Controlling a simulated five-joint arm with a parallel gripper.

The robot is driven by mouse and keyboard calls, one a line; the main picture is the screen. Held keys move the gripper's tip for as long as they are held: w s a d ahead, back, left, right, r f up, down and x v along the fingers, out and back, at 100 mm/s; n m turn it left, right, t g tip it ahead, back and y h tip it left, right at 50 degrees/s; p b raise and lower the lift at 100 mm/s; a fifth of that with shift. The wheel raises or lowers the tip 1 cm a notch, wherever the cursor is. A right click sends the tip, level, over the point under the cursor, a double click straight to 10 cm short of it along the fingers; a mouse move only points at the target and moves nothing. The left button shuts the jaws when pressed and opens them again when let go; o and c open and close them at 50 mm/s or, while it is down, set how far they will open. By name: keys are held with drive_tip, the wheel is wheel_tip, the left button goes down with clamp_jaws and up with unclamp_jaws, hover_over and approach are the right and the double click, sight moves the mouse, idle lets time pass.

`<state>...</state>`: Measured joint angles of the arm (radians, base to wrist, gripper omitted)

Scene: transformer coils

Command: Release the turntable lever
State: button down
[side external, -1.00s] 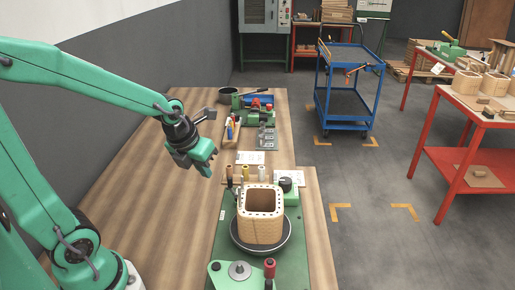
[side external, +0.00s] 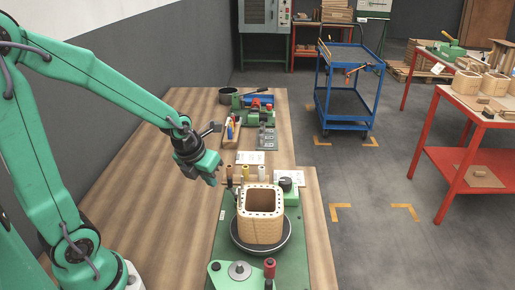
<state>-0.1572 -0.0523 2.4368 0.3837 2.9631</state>
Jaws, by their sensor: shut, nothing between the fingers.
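The dark round turntable (side external: 276,248) sits on a green base plate (side external: 228,240) at the bench's front right. A square, hollow, tan coil former (side external: 261,230) stands upright on it. A small lever-like post (side external: 239,198) shows at the former's left side. A red-topped handle (side external: 269,268) stands at the front of the base plate, next to a green part with a grey knob (side external: 239,269). I cannot tell which of these is the turntable lever. My gripper (side external: 213,180) is shut and empty, in the air to the left of and behind the former, apart from it.
Spools (side external: 245,172), a white card (side external: 250,157) and a green box with a black knob (side external: 287,188) are close behind the former. Green tools and a grey tray (side external: 266,139) lie farther back. The wooden bench (side external: 150,190) is clear on the left.

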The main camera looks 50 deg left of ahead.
sight(229, 182)
drive_tip(key=shift+a+x, duration=0.2)
drive_tip(key=shift+x, duration=2.6)
drive_tip(key=shift+w+a, duration=0.25)
drive_tip(key=shift+w, duration=0.35)
drive_tip(key=shift+w+a, duration=0.2)
drive_tip(key=shift+w, duration=0.45)
drive_tip(key=shift+w+a, duration=0.25)
drive_tip(key=shift+w, duration=0.35)
drive_tip(key=shift+w+a, duration=0.2)
drive_tip(key=shift+w, duration=1.7)
drive_tip(key=shift+w+d, duration=0.1)
drive_tip(key=shift+d+r, duration=0.1)
drive_tip(key=shift+r, duration=0.1)
drive_tip(key=v, duration=0.7)
drive_tip(key=shift+r, duration=0.2)
